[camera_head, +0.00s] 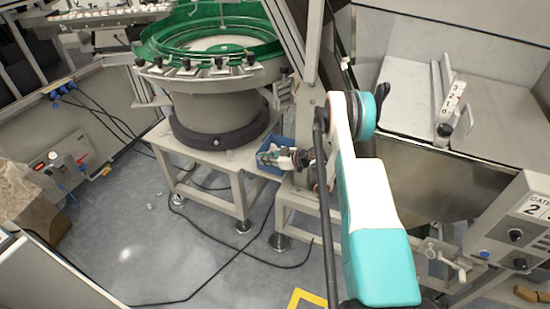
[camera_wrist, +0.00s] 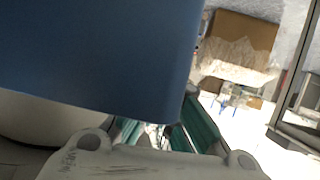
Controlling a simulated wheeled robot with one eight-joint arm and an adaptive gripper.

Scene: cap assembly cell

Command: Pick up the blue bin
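The blue bin (camera_head: 268,169) is small in the head view, beside the lower right of the bowl feeder's stand. My gripper (camera_head: 272,156) is at the bin, reaching in from the right and overlapping its top. In the wrist view the blue bin (camera_wrist: 100,60) is very close and fills the upper left with a smooth wall and rounded corner. My gripper (camera_wrist: 165,135) shows there as teal fingers on both sides of a gap, partly hidden behind the bin. Whether the fingers clamp the bin's wall is hidden.
The green bowl feeder (camera_head: 215,45) stands on a pale metal table (camera_head: 232,165) left of the bin. A grey metal hopper (camera_head: 440,165) is at the right. A cardboard box (camera_head: 40,215) is at the far left. Black cables cross the open floor (camera_head: 150,240).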

